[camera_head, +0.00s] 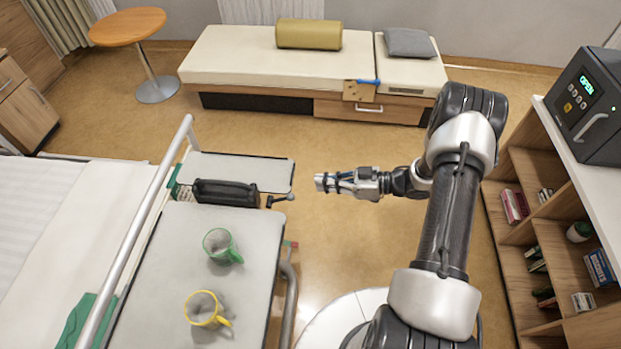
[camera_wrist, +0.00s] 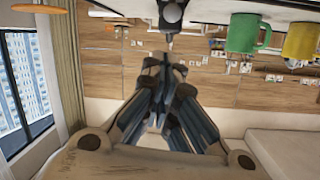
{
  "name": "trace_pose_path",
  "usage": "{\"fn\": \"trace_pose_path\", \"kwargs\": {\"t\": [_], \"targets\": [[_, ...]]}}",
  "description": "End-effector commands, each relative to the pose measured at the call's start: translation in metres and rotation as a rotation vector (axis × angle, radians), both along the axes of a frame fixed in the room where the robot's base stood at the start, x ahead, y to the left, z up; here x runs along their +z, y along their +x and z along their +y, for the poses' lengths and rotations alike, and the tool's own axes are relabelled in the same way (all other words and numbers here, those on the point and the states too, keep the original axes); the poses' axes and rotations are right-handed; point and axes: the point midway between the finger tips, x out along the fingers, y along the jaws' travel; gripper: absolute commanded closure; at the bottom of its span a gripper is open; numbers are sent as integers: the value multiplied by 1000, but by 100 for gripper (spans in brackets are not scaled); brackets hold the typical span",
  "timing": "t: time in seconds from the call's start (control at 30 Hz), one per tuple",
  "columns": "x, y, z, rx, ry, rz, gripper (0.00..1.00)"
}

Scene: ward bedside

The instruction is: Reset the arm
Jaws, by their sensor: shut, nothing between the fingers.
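My gripper (camera_head: 322,182) is shut and empty. In the head view it hangs over the open floor, to the right of the overbed table (camera_head: 160,270), with its fingers pointing left. The arm rises from the bottom right and bends down to it. In the wrist view the fingers (camera_wrist: 168,65) meet in the middle of the picture with nothing between them.
A green mug (camera_head: 218,245) and a yellow mug (camera_head: 205,310) stand on the table. A daybed (camera_head: 240,60) lies at the back. A shelf unit (camera_head: 530,165) with a black safe-like box (camera_head: 590,110) stands right. A bed (camera_head: 50,210) is at left.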

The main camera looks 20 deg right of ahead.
Motion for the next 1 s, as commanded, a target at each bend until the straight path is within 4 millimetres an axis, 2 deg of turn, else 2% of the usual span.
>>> {"fn": "trace_pose_path", "kwargs": {"t": [0.13,0.67,0.77,0.87,1.0], "targets": [[0,-3,-6,1,1,1,100],[1,-2,-6,-1,-4,-1,100],[8,11,-10,-26,-53,-14,100],[27,40,-19,-95,-168,-41,100],[76,91,-40,-260,-389,-82,100]]}}
